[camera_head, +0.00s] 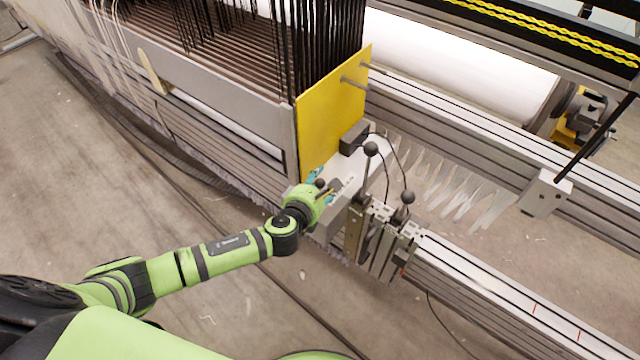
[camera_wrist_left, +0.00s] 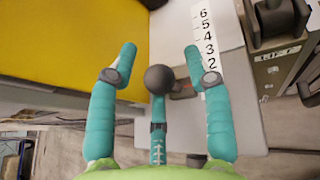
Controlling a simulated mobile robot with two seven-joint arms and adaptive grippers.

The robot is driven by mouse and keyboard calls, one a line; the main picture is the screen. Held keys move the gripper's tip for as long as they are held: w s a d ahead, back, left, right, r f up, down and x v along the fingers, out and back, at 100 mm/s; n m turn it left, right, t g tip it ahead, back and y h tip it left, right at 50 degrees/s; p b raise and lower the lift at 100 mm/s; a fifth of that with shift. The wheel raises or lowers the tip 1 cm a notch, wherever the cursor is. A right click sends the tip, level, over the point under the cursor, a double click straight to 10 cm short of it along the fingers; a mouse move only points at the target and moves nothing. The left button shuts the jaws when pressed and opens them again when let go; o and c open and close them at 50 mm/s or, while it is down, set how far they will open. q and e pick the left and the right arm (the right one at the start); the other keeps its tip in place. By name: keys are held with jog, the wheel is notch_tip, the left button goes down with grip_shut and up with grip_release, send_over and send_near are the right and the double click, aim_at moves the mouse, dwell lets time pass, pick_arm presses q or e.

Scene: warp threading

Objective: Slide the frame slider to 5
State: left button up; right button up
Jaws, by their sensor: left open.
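The frame slider's black ball knob (camera_wrist_left: 158,79) shows in the left wrist view, between the fingers of my left gripper (camera_wrist_left: 160,52). A small dark reddish piece (camera_wrist_left: 184,91) sits just right of the knob. A white number scale (camera_wrist_left: 203,22) runs beside the right finger, with 6 to 2 readable; its lower part is behind that finger. The dark piece is level with the hidden part, below the 2. The teal fingers are spread around the knob, with no clear contact. In the head view my left gripper (camera_head: 318,184) is at the foot of the yellow panel (camera_head: 330,115).
Two upright levers with black balls (camera_head: 371,149) stand right of the gripper on metal blocks (camera_head: 384,238). A dark block (camera_head: 354,138) sits by the yellow panel. A long rail (camera_head: 510,305) runs to the lower right. The floor in front is clear.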

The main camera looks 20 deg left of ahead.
aim_at(322, 188)
pick_arm(q)
grip_shut()
jog(key=w+d, duration=0.1)
jog(key=w, duration=0.3)
jog(key=w+d, duration=0.1)
jog(key=w, duration=0.2)
jog(key=shift+d, duration=0.3)
grip_release()
jog(key=v, duration=1.2)
pick_arm(e)
jog(key=shift+w, duration=0.1)
